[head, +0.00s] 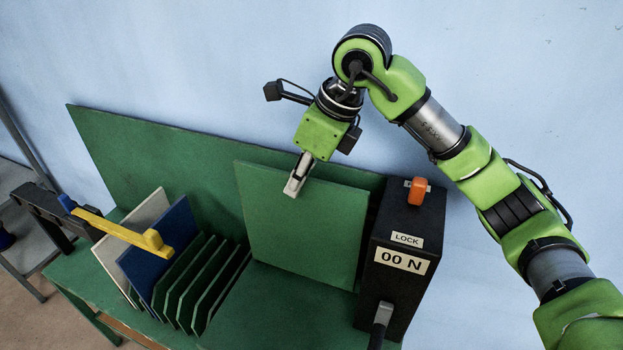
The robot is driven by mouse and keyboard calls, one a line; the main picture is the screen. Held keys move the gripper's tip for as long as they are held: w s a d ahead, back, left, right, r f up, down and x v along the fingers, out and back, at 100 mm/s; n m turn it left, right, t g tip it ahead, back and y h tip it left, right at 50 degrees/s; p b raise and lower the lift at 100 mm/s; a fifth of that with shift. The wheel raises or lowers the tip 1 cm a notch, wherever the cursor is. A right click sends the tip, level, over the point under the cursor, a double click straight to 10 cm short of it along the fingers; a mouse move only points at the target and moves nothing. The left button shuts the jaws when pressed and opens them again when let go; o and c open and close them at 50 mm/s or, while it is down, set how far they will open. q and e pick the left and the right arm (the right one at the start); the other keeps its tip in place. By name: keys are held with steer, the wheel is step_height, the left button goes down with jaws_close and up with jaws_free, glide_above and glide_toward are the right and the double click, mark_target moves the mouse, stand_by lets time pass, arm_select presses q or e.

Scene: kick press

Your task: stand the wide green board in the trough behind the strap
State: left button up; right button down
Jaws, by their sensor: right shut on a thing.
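The wide green board (300,230) stands upright, slightly tilted, above the green bench, in front of a green back panel (130,150). My right gripper (296,184) is shut on its top edge near the middle. Whether the board's lower edge touches the bench is unclear. To its left is a rack of several upright green dividers (205,285), with a blue board (172,248) and a white board (130,235) standing at its left end. I cannot clearly identify the strap; a yellow bar (115,230) with a blue end reaches across above these two boards. My left gripper is out of view.
A black box (405,240) labelled LOCK and 00 N, with an orange knob (417,190) on top and a grey handle in front, stands close to the board's right edge. Bare green bench top (275,310) lies in front of the board. A dark bracket (50,215) is at far left.

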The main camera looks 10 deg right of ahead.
steer(key=shift+w+d+p, duration=1.15)
steer(key=shift+w+d, duration=0.65)
steer(key=shift+w, duration=0.9)
step_height(320, 180, down, 7)
steer(key=p, duration=0.3)
steer(key=shift+w+p, duration=0.15)
steer(key=shift+p, duration=0.15)
steer(key=shift+d, duration=0.1)
steer(key=shift+f, duration=0.1)
steer(key=c, duration=2.2)
jaws_free()
steer(key=shift+o, duration=0.2)
